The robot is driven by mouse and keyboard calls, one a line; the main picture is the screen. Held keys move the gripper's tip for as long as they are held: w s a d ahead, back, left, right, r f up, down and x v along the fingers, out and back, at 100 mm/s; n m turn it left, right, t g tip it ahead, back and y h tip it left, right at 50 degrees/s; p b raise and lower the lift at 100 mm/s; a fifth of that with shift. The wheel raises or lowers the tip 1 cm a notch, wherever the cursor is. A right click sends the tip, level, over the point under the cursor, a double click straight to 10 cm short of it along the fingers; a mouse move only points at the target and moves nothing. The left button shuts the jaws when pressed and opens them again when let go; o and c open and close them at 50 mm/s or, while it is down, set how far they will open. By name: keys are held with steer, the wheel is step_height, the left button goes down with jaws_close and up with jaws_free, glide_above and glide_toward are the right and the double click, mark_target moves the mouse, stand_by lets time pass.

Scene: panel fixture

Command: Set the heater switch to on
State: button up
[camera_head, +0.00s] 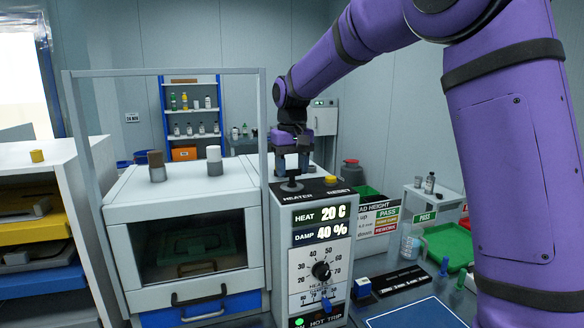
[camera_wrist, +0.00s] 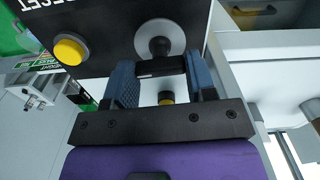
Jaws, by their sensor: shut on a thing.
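The heater switch (camera_head: 291,187) is a black toggle on a round base, on top of the white control box (camera_head: 320,262) behind the HEATER label. In the wrist view its round pale base and dark lever (camera_wrist: 158,45) show at the top middle. My gripper (camera_head: 291,168) points down over the switch. In the wrist view the blue fingers of my gripper (camera_wrist: 162,72) stand on both sides of the dark lever, shut on it. The fingers partly hide the lever, and I cannot tell which way it is set.
A yellow reset button (camera_head: 331,181) sits right of the switch and shows in the wrist view (camera_wrist: 70,49). The box front reads HEAT 20 C and DAMP 40 %, above a black dial knob (camera_head: 321,271). A glass-fronted cabinet (camera_head: 188,195) stands on the left.

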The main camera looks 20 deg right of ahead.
mark_target(293, 170)
steer(key=shift+m, duration=0.6)
steer(key=o, duration=0.9)
steer(key=shift+o, duration=0.2)
step_height(293, 170, up, 11)
stand_by(0.3)
